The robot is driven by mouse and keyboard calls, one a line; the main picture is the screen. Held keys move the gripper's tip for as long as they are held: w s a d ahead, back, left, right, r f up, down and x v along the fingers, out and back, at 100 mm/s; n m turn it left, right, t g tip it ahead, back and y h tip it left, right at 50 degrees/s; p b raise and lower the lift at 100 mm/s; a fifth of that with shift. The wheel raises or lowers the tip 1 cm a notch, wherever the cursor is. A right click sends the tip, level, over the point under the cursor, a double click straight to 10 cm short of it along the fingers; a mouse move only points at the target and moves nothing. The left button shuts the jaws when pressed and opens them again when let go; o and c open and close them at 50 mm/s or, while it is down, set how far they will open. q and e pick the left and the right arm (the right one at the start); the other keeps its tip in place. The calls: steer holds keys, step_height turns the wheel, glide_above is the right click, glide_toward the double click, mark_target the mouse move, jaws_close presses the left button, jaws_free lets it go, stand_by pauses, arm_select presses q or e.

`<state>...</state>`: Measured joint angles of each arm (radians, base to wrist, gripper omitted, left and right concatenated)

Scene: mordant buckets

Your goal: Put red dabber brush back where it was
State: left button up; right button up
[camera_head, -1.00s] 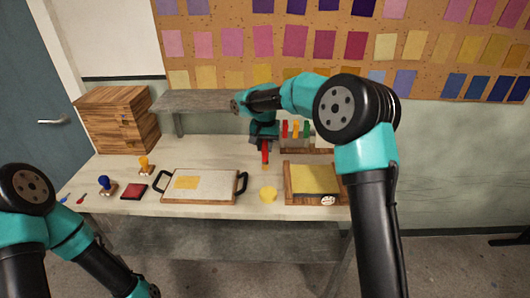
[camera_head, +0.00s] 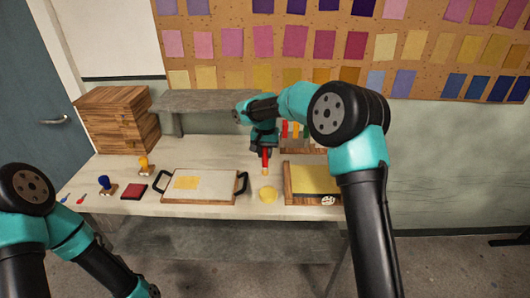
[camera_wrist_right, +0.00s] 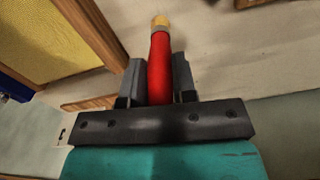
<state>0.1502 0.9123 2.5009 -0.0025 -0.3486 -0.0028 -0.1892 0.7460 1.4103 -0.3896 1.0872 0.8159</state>
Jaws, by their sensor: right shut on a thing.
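The red dabber brush (camera_head: 265,155) is in my right gripper (camera_head: 264,149), which is shut on its handle. The brush hangs tip-down over the table, behind a yellow round pad. In the right wrist view the red brush (camera_wrist_right: 160,66) sits between both fingers, its yellow-tan end pointing away from the gripper. A wooden rack (camera_head: 292,151) with red, orange and green upright handles stands just right of my right gripper; my right arm hides part of it. My left arm shows at the lower left, but its gripper is out of frame.
A wooden frame with a yellow panel (camera_head: 315,179) lies in front of the rack. The yellow round pad (camera_head: 268,194) and a handled tray (camera_head: 216,199) lie left of it. A grey shelf (camera_head: 205,100) stands behind. Stamps and a red pad (camera_head: 134,191) are at the left.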

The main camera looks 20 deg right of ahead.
steer(key=shift+f, duration=0.1)
steer(key=o, duration=0.9)
step_height(320, 180, up, 12)
steer(key=shift+r, duration=0.1)
stand_by(0.6)
